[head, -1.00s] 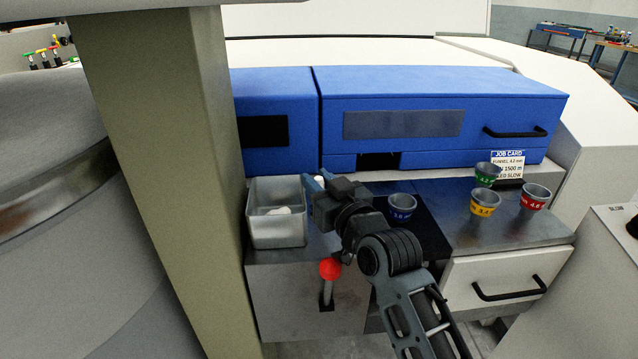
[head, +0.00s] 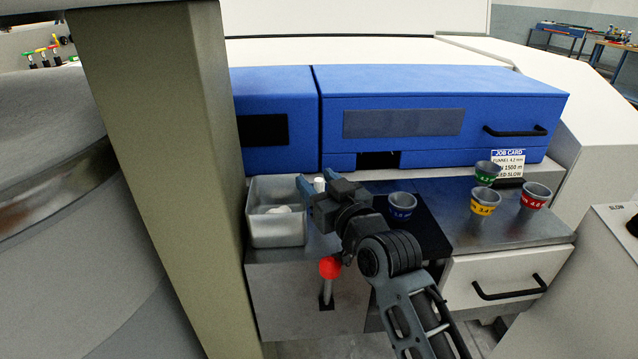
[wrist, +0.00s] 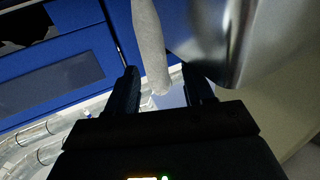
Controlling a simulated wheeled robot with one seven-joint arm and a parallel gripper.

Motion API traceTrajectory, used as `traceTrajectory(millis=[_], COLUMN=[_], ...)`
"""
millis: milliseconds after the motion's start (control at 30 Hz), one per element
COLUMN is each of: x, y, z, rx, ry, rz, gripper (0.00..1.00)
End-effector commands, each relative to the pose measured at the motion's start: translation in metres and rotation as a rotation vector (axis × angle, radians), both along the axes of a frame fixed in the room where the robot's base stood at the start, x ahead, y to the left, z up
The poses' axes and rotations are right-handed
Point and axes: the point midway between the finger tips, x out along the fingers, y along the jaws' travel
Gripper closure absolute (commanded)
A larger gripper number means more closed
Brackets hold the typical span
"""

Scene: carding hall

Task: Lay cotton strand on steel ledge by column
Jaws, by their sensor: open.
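My gripper (head: 315,180) is open, low over the steel ledge (head: 322,243), just right of the metal bin (head: 276,240). The white cotton strand (head: 319,185) shows as a small pale end between the fingers in the head view. In the wrist view the strand (wrist: 150,45) runs from the top edge to between the two spread fingers, with gaps on both sides. My gripper hides much of it in the head view, and I cannot tell whether it touches the ledge. The olive column (head: 165,150) stands left of the ledge.
Something white (head: 279,210) lies in the bin. A blue-banded cup (head: 401,206) stands on a dark mat right of my gripper. Green (head: 487,174), yellow (head: 485,202) and red (head: 534,196) cups stand farther right. A red-knobbed lever (head: 330,267) rises in front. The blue cover (head: 440,110) closes off the back.

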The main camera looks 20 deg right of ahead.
Motion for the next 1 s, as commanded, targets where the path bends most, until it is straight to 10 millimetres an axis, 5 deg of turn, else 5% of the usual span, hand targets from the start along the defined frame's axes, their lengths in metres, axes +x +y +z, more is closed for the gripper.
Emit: traceTrajectory(millis=[167, 600, 1000], x=[-0.018, -0.102, -0.120], y=[-0.002, -0.008, -0.009], z=[0.000, 0.001, 0.002], rx=[0.000, 0.000, 0.000], ry=[0.000, 0.000, -0.001], rz=[-0.001, -0.001, 0.000], gripper=[0.48, 0.48, 0.48])
